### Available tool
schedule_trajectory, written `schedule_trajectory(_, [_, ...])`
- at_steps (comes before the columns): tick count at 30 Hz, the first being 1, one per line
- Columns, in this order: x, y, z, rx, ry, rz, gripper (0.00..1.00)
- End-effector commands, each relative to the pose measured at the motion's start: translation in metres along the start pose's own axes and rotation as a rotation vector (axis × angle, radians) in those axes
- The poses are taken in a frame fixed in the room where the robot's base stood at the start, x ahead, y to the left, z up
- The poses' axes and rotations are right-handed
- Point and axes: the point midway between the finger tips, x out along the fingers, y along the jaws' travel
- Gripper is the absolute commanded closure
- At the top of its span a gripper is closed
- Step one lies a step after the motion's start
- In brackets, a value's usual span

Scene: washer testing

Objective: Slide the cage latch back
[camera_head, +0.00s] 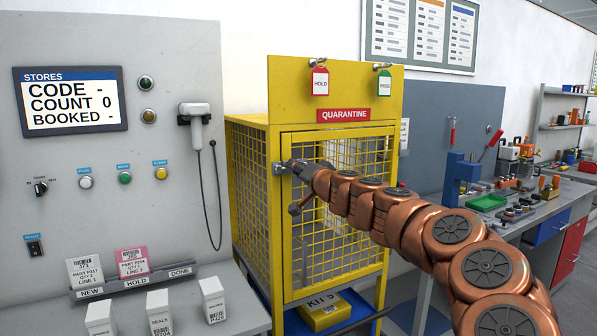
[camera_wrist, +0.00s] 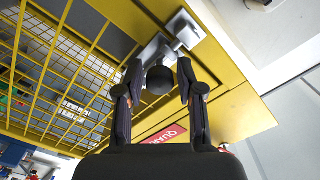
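The yellow mesh quarantine cage (camera_head: 336,134) has its door closed in the head view. The silver cage latch (camera_head: 279,169) sits at the upper left edge of the door. In the wrist view the latch (camera_wrist: 152,48) shows as a metal bar with a dark round knob (camera_wrist: 160,80), beside a metal bracket (camera_wrist: 187,30) on the yellow frame. My gripper (camera_head: 294,168) is at the latch. In the wrist view my gripper (camera_wrist: 160,68) is open, one finger on each side of the knob, with a visible gap on both sides. In the head view my gripper partly hides the latch.
A grey panel with a display (camera_head: 70,100) and a corded scanner (camera_head: 196,116) stands left of the cage. HOLD (camera_head: 320,81) and green (camera_head: 384,82) tags hang above the door. A yellow box (camera_head: 325,312) lies below the cage. A cluttered workbench (camera_head: 510,222) is at right.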

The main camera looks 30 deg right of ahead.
Motion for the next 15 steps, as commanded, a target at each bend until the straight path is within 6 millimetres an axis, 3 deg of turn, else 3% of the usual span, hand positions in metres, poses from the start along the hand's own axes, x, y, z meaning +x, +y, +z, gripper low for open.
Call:
schedule_trajectory(2, [-0.0001,0.0000,-0.0001,0.000,0.000,0.000,0.74])
schedule_trajectory(9, [-0.0001,0.0000,-0.0001,0.000,0.000,0.000,0.99])
schedule_trajectory(15, [-0.0001,0.0000,-0.0001,0.000,0.000,0.000,1.00])
